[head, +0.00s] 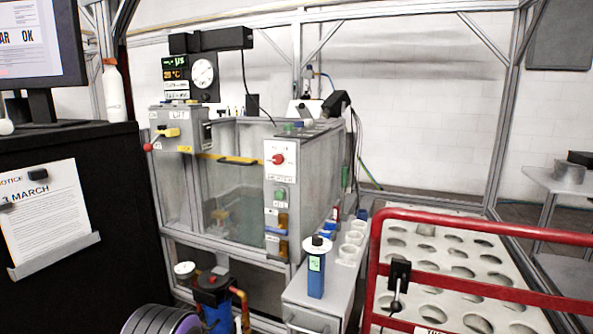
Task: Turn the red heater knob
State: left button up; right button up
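The red heater knob (278,159) is small and round. It sits on a white panel near the top of a grey control column, at the front right corner of a clear-walled tank. Nothing covers it. The panel's lettering is too small to read, and the knob's exact angle cannot be told. Neither of my grippers is in view, and nothing touches the knob.
A green button (280,193) is below the knob. A red ball-ended lever (148,147) sticks out at the tank's left. A blue handheld device (316,275) stands on the lower cabinet. A red rail (480,228) borders a tray of round holes (440,262) at right.

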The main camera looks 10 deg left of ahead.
aim_at(277, 158)
jog(key=z, duration=0.4)
jog(key=k, duration=0.95)
jog(key=u, duration=0.45)
jog(key=i, duration=0.65)
jog(key=u, duration=0.65)
jog(key=i, duration=0.9)
jog(key=z, duration=0.35)
